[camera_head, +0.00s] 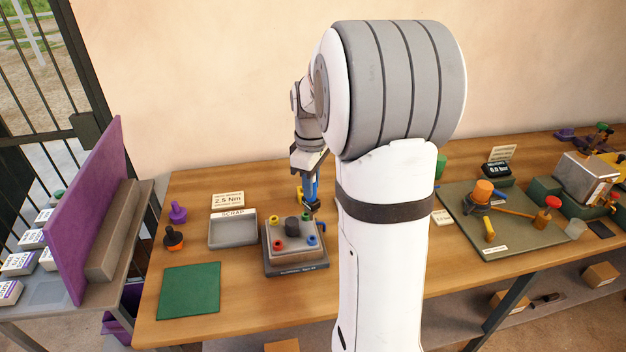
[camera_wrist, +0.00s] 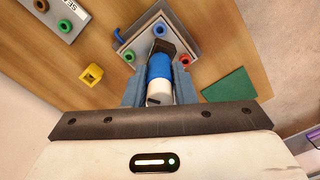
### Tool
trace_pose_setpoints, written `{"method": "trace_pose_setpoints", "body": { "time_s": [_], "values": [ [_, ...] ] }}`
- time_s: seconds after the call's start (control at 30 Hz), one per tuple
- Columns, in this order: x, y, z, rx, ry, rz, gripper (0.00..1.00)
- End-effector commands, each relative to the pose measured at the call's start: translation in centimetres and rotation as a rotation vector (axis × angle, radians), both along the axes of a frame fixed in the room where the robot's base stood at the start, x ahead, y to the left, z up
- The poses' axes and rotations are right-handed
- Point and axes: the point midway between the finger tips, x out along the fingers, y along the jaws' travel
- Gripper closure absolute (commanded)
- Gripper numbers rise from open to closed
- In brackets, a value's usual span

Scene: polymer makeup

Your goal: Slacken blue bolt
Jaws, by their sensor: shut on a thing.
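My gripper (camera_head: 311,181) is shut on a blue and white tool (camera_wrist: 159,70), held upright over the table; its blue part also shows in the head view (camera_head: 311,191). A grey fixture block (camera_head: 295,261) stands below, with a dark knob and several coloured bolts. In the wrist view the tool covers part of the fixture (camera_wrist: 136,22).
A grey scrap tray (camera_head: 232,229), a 2.5 Nm sign (camera_head: 228,199) and a green mat (camera_head: 189,291) lie left of the fixture. A yellow block (camera_wrist: 91,75) stands beside it. A second workstation board (camera_head: 505,222) is at right. Bare table lies in front.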

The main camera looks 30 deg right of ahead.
Motion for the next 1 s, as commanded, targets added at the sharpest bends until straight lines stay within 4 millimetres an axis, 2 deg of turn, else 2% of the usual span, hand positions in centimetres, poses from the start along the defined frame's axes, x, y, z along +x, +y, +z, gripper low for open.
{"method": "trace_pose_setpoints", "body": {
  "time_s": [0.27,0.8,1.0],
  "values": [
    [-0.1,-0.2,-0.8,0.000,0.000,-0.003,1.00],
    [0.0,-0.1,-5.5,0.001,-0.001,-0.002,1.00],
    [0.0,-0.1,-5.8,0.001,-0.001,-0.002,1.00]
  ]
}}
